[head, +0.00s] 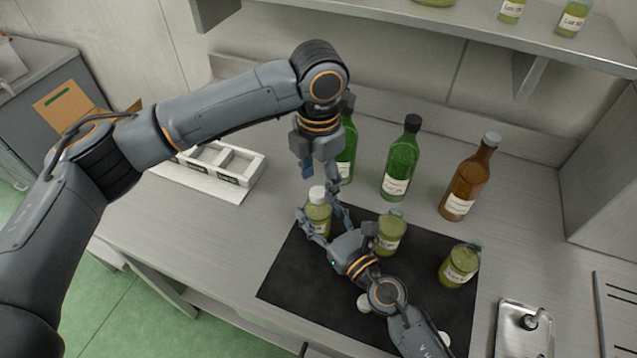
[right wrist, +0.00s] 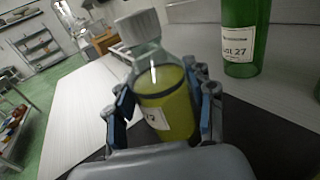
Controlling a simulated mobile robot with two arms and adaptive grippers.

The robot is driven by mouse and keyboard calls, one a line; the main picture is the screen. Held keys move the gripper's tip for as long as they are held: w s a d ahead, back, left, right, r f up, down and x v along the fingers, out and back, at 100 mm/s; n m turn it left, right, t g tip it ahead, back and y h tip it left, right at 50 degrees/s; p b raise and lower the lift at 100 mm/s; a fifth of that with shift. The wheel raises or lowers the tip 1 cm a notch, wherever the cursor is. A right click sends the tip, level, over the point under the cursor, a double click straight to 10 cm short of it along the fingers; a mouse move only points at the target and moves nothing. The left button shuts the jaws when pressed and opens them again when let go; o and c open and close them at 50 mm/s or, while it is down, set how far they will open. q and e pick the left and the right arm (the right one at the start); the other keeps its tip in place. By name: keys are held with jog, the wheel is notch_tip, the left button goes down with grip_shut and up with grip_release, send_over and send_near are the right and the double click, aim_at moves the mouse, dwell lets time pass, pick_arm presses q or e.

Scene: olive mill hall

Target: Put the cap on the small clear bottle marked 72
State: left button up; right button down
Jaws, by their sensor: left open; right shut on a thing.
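A small clear bottle of yellow-green liquid (head: 318,218) stands at the left part of the black mat, with a white cap (head: 317,193) on its mouth. In the right wrist view the bottle (right wrist: 165,95) leans a little in the picture and its ribbed cap (right wrist: 138,27) sits on the neck; whether it is fully screwed down I cannot tell. Its label is partly hidden; only a 2 is clear. My right gripper (head: 320,222) is shut around the bottle's body, a finger on each side (right wrist: 165,108). My left gripper (head: 320,178) is open, pointing down just above the cap.
Two more small bottles (head: 390,234) (head: 459,266) stand on the black mat (head: 290,278). White caps (head: 363,303) (head: 444,338) lie near my right arm. Green bottles (head: 401,165) and a brown bottle (head: 468,180) stand behind.

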pick_arm(q)
notch_tip(320, 180, up, 10)
jog(key=shift+f, duration=0.15)
pick_arm(e)
jog(key=shift+c, duration=2.1)
grip_release()
jog(key=shift+s+d, duration=0.1)
jog(key=v, duration=1.1)
jog(key=shift+s+d, duration=0.25)
jog(key=shift+s, duration=0.05)
jog(key=shift+f, duration=0.1)
